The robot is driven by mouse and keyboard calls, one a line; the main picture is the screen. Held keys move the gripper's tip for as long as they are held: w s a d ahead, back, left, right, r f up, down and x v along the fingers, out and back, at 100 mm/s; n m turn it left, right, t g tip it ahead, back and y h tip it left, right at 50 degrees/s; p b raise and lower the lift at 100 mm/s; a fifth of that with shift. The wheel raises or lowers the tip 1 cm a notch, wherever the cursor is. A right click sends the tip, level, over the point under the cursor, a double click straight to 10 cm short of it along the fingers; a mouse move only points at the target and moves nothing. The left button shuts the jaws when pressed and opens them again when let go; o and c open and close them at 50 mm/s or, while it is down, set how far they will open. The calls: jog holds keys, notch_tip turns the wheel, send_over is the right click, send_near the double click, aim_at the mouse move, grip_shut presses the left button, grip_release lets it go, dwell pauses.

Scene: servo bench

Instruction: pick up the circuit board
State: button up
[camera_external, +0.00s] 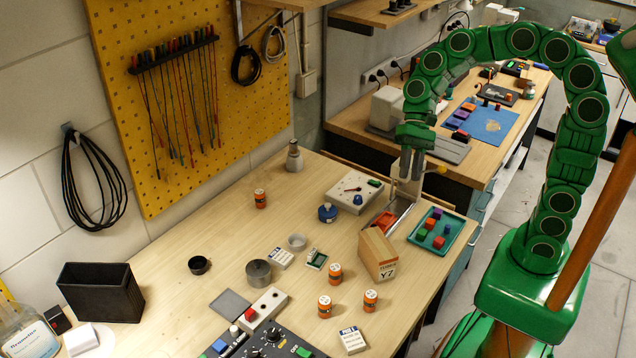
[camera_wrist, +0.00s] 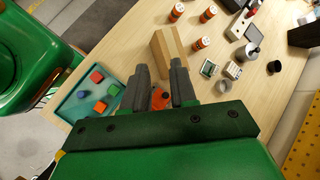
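A small green square piece with a pale edge (camera_external: 316,260), which looks like the circuit board, lies flat on the wooden bench next to a white labelled box. It also shows in the wrist view (camera_wrist: 208,67), to the right of my fingers. My gripper (camera_external: 411,172) points down above the bench's right side, over a small metal-sided tray and well away from the board. In the wrist view its two fingers (camera_wrist: 160,88) are apart with no object held. An orange-red thing shows beyond them, lower down.
A wooden block (camera_external: 377,253) labelled Y7 stands between my gripper and the board. Several orange-labelled jars (camera_external: 335,273), a metal cup (camera_external: 258,273) and a white ring (camera_external: 296,242) are near the board. A teal tray (camera_external: 461,228) with coloured cubes sits at the right edge.

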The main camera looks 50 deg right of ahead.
jog(key=w+a+f+m+y, duration=0.1)
jog(key=w+a+m+y, duration=0.25)
jog(key=w+a, duration=0.4)
jog(key=w+a+f+m+y, duration=0.15)
jog(key=w+a+m, duration=0.3)
jog(key=w, duration=0.55)
send_near(314, 249)
jog(key=shift+s+a+f+m+t, duration=0.4)
jog(key=shift+s+a+f, duration=0.15)
jog(key=shift+f, duration=0.35)
jog(key=shift+s+a+f+y, duration=0.15)
jog(key=shift+a+f, duration=0.05)
jog(key=shift+a, duration=0.35)
jog(key=shift+s+a+f+y, duration=0.15)
jog(key=shift+a+f, duration=0.1)
jog(key=shift+a, duration=0.35)
jog(key=shift+w+r+x, duration=0.1)
jog(key=shift+r+x, duration=0.1)
jog(key=shift+x, duration=1.1)
jog(key=shift+w+r+x, duration=0.1)
jog(key=shift+r+x, duration=0.05)
jog(key=shift+x, duration=1.1)
jog(key=shift+a, duration=0.2)
grip_shut()
